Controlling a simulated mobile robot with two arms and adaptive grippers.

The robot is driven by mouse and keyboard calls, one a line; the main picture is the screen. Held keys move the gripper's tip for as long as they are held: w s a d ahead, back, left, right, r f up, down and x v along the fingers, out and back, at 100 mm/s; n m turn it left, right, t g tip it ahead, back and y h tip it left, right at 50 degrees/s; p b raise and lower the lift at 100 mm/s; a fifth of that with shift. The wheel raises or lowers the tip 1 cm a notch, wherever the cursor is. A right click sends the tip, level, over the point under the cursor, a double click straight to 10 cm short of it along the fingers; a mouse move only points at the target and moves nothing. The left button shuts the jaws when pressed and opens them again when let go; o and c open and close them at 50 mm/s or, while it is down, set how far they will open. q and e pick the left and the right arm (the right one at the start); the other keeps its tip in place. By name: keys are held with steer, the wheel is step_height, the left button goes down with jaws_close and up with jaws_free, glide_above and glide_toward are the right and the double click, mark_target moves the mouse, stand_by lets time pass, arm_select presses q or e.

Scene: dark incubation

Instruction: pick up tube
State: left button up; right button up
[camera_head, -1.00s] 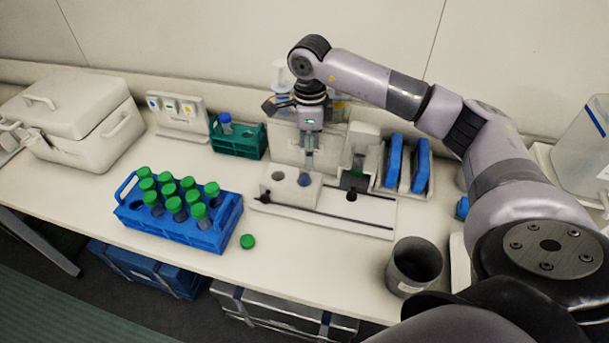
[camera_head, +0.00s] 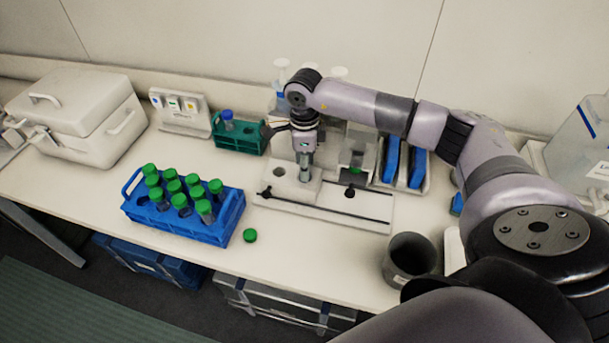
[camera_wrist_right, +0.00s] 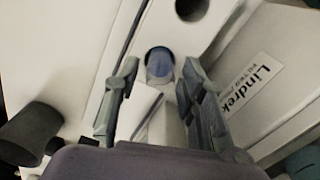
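A clear tube with bluish contents stands uncapped in a hole of the white block (camera_head: 287,192). In the right wrist view the tube (camera_wrist_right: 160,64) shows end-on between my fingertips, with a gap on each side. My right gripper (camera_head: 305,170) points down over the block, its fingers around the tube's upper part; the right wrist view shows the gripper (camera_wrist_right: 160,78) open. The block's other hole (camera_head: 279,171) is empty. A loose green cap (camera_head: 250,235) lies on the bench. My left gripper is not in view.
A blue rack (camera_head: 213,234) of green-capped tubes stands to the left. A green rack (camera_head: 240,146) with a blue-capped tube is behind. A dark cup (camera_head: 411,257) stands front right. Blue-faced holders (camera_head: 417,166) stand right of the gripper. The bench front is mostly clear.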

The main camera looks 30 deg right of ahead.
jaws_close()
steer(key=shift+r, duration=0.15)
stand_by(0.4)
